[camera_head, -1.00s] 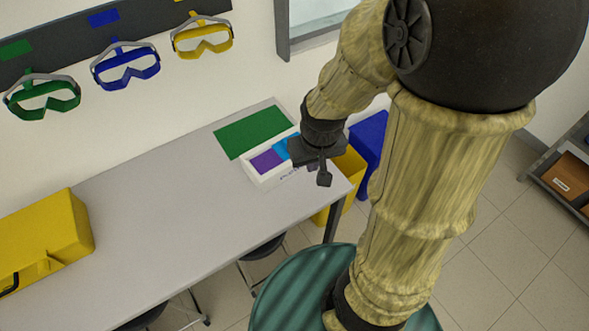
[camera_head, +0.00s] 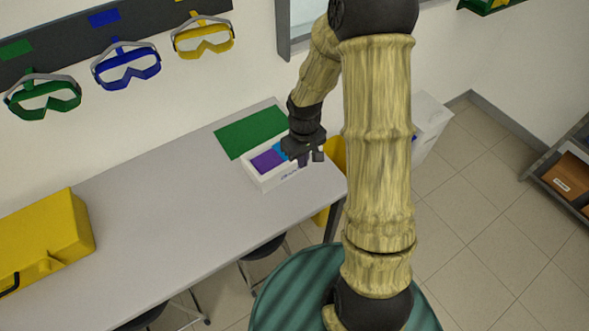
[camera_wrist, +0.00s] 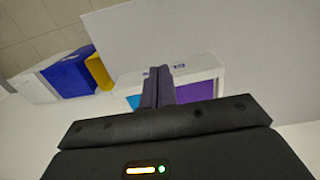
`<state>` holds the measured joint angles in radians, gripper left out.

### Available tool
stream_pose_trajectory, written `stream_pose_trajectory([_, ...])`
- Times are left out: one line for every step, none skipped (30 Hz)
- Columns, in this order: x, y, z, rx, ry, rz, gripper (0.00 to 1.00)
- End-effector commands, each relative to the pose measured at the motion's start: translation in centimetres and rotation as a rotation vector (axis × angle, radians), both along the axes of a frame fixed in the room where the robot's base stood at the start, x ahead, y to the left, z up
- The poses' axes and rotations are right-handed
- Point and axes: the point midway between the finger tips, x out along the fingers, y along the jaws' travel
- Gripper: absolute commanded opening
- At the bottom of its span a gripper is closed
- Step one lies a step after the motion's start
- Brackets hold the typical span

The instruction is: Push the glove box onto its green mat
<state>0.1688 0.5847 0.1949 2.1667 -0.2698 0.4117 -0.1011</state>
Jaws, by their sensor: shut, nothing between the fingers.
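The glove box (camera_head: 262,182) is a white open box with purple and blue contents, near the right end of the grey table. The flat green mat (camera_head: 248,133) lies just behind it, towards the wall; the box stands in front of the mat's edge. My gripper (camera_head: 311,160) is shut and empty at the box's right end, covering part of it. In the wrist view the shut fingers (camera_wrist: 158,76) overlap the white box (camera_wrist: 205,76) and its purple part. I cannot tell whether they touch it.
A yellow case (camera_head: 45,235) stands at the table's left. Goggles (camera_head: 125,68) hang on the wall behind. Yellow, blue and white bins (camera_wrist: 68,75) stand past the table's end. The middle of the grey table (camera_head: 160,215) is clear. Stools stand below the front edge.

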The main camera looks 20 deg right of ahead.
Motion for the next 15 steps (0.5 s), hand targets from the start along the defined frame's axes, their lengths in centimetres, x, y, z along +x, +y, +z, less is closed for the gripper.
stream_pose_trajectory([0.0,0.0,-0.2,0.000,0.002,0.000,0.00])
stream_pose_trajectory([-0.1,0.0,-0.4,0.000,0.002,0.000,0.00])
stream_pose_trajectory([-0.1,0.0,-0.7,0.000,0.003,0.000,0.00])
stream_pose_trajectory([-0.1,0.0,-1.0,0.000,0.004,0.001,0.00])
stream_pose_trajectory([-0.1,0.0,-1.3,0.000,0.004,0.001,0.00])
stream_pose_trajectory([-0.1,0.0,-1.7,0.000,0.005,0.001,0.00])
stream_pose_trajectory([-0.1,0.0,-2.1,0.000,0.005,0.001,0.00])
stream_pose_trajectory([-0.1,0.1,-2.5,0.000,0.005,0.002,0.00])
stream_pose_trajectory([-0.1,0.1,-3.1,0.000,0.006,0.001,0.00])
stream_pose_trajectory([-0.1,0.1,-3.5,0.000,0.005,0.001,0.00])
stream_pose_trajectory([-0.1,0.0,-3.9,0.000,0.006,0.001,0.00])
stream_pose_trajectory([-0.1,0.0,-4.4,-0.001,0.005,0.001,0.00])
stream_pose_trajectory([-0.2,0.1,-4.9,0.000,0.005,0.001,0.00])
stream_pose_trajectory([-0.1,0.1,-5.3,0.000,0.005,0.001,0.00])
stream_pose_trajectory([-0.1,0.1,-5.8,0.000,0.005,0.001,0.00])
